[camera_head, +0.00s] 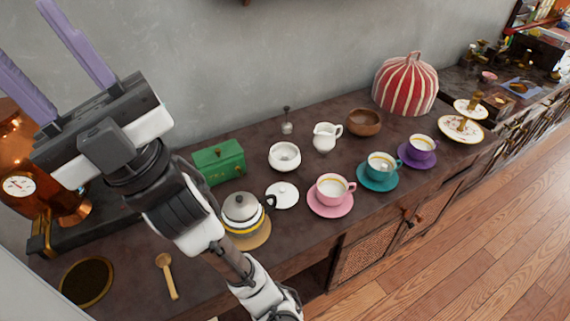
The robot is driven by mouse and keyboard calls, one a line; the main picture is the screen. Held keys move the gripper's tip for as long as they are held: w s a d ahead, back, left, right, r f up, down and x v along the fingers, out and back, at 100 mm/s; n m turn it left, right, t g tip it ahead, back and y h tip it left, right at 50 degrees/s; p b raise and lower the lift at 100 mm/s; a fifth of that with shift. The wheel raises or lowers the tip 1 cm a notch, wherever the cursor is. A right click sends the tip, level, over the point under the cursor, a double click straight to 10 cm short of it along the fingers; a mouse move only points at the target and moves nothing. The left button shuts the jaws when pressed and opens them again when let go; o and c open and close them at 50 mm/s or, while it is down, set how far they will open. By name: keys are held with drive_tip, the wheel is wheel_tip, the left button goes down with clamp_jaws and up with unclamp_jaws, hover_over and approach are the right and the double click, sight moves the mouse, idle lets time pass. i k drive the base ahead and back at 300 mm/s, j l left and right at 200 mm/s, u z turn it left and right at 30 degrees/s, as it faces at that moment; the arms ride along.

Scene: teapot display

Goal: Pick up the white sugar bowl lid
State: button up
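The white sugar bowl lid (280,197) lies flat on the dark counter, a round white disc with a small knob. The white sugar bowl (285,158) stands uncovered just behind it. My gripper (23,28) is at the upper left, raised well away from the lid. Its two purple fingers are spread apart with nothing visible between them. The left finger's tip is cut off by the picture edge.
A striped teapot (241,213) on a round mat stands close left of the lid. A pink cup (331,188) on a saucer is close right. A green box (219,163) stands behind left, and a white creamer (325,137) behind right.

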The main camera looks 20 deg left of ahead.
sight(287, 194)
drive_tip(key=i+l, duration=0.45)
drive_tip(key=l, duration=0.2)
drive_tip(key=i+l+u, duration=0.1)
drive_tip(key=l, duration=0.2)
drive_tip(key=i+l, duration=0.25)
drive_tip(key=i+l+u, duration=0.15)
drive_tip(key=l, duration=0.15)
drive_tip(key=u, duration=1.55)
